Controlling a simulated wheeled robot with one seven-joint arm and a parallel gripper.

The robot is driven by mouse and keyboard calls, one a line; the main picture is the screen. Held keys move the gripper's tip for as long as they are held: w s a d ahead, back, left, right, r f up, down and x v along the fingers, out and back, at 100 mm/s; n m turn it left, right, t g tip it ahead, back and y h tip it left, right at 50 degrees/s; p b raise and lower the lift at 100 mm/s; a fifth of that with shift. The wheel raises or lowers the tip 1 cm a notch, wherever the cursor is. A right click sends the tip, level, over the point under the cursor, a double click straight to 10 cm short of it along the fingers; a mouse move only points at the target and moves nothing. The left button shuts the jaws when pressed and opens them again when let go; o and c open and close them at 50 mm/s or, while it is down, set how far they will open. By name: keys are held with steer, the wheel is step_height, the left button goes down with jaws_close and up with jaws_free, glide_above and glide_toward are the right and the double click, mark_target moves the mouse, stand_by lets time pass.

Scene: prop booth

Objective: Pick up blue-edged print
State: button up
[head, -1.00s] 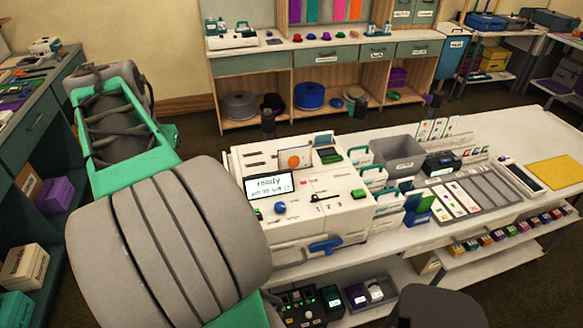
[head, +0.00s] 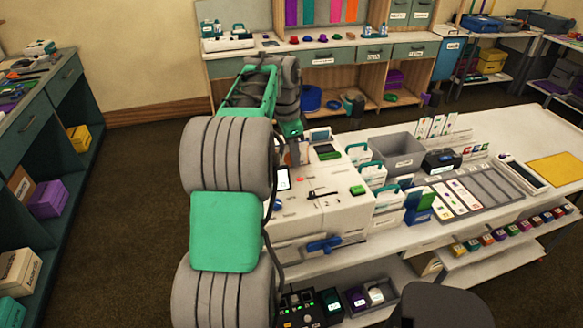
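No print with a clearly blue edge can be made out. Printed cards (head: 447,199) lie in the slots of a grey tray (head: 487,187) on the white worktop, and other cards (head: 437,126) stand upright in a rack behind it. Their edge colours are too small to tell. My arm reaches over the left part of the white machine (head: 318,205). My gripper (head: 298,155) is partly visible at the end of the arm, over the machine's back left part. Its fingertips are too small and dark to show whether they are open or what they touch.
A grey bin (head: 397,152), a black device (head: 441,161) and teal-topped holders (head: 375,172) stand close right of the machine. A yellow mat (head: 555,169) lies at the worktop's far right. The floor (head: 140,185) between the left shelf and my arm is clear.

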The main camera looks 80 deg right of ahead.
steer(key=shift+f, duration=0.2)
stand_by(0.5)
steer(key=shift+c, duration=0.4)
jaws_close()
